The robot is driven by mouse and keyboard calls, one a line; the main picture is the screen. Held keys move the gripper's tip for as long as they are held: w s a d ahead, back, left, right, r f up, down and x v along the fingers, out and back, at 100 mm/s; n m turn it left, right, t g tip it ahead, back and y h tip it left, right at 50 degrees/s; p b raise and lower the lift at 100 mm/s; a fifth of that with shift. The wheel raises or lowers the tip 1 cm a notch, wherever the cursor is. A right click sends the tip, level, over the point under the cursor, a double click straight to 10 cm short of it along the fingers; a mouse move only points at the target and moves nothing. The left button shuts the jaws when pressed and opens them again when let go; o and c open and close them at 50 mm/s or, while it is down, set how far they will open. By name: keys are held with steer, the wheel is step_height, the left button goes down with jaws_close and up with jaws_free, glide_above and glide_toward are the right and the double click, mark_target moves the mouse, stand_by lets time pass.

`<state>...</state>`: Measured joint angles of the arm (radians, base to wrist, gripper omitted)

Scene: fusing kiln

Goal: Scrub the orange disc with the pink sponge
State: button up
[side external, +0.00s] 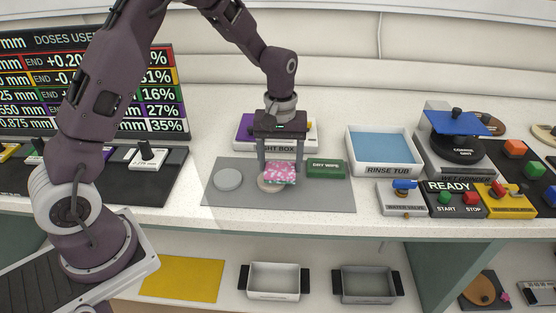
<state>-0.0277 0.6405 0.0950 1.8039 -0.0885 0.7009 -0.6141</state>
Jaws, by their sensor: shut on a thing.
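The pink sponge (281,174), with a white speckled pattern, is between the fingers of my gripper (280,166), which is shut on it from above. The sponge is low over the grey mat (320,195) and covers part of a pale orange-tan disc (265,186). The disc's left and front edge shows; the rest is hidden. I cannot tell whether the sponge touches the disc.
A pale grey disc (228,179) lies left on the mat. A green dry wipe block (325,168) is right of my gripper. The light box (304,135) stands behind, the blue rinse tub (383,148) to the right. The mat's front is clear.

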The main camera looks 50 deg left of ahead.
steer(key=shift+f, duration=0.6)
stand_by(0.7)
steer(key=shift+s+a, duration=1.5)
steer(key=w+d, duration=0.3)
steer(key=shift+s+a, duration=1.5)
steer(key=shift+w+d, duration=1.5)
steer(key=shift+s+a, duration=1.5)
steer(key=shift+w+d, duration=1.5)
